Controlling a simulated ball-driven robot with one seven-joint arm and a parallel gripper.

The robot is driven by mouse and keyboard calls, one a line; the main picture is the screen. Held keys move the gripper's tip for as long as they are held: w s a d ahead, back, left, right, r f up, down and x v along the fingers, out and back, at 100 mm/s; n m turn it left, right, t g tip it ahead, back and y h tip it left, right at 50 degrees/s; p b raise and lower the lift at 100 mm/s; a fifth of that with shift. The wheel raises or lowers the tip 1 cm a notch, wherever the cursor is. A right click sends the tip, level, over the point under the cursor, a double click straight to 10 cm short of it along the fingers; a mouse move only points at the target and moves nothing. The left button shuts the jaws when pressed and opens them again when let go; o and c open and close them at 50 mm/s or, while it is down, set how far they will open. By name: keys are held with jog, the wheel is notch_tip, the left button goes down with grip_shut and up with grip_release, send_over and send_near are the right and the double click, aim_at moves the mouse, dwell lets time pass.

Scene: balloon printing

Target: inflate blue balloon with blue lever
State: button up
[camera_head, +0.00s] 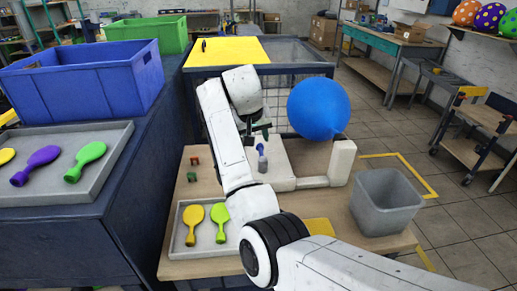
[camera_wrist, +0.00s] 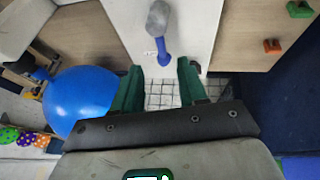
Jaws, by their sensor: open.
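The blue balloon (camera_head: 319,108) is large, round and inflated, and sits at the top of the pale upright post (camera_head: 341,163) of the machine. It also shows at the left of the wrist view (camera_wrist: 90,103). The blue lever (camera_head: 261,151), with a grey cylindrical part, stands on the machine's pale base. In the wrist view the lever (camera_wrist: 162,50) lies just ahead of my fingertips, near the middle. My gripper (camera_wrist: 158,76) has green fingers, spread apart with nothing between them. In the head view my gripper (camera_head: 260,131) is just above and behind the lever; contact is not visible.
Small red (camera_head: 194,160) and green (camera_head: 191,176) levers stand left of the machine. A tray (camera_head: 180,240) with flat yellow and green balloons lies in front. A grey bin (camera_head: 386,208) stands right. Another tray (camera_head: 110,137) and a blue crate (camera_head: 80,90) are at left.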

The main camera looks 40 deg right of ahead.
aim_at(261, 154)
jog(key=x, duration=0.9)
grip_shut()
dwell(0.5)
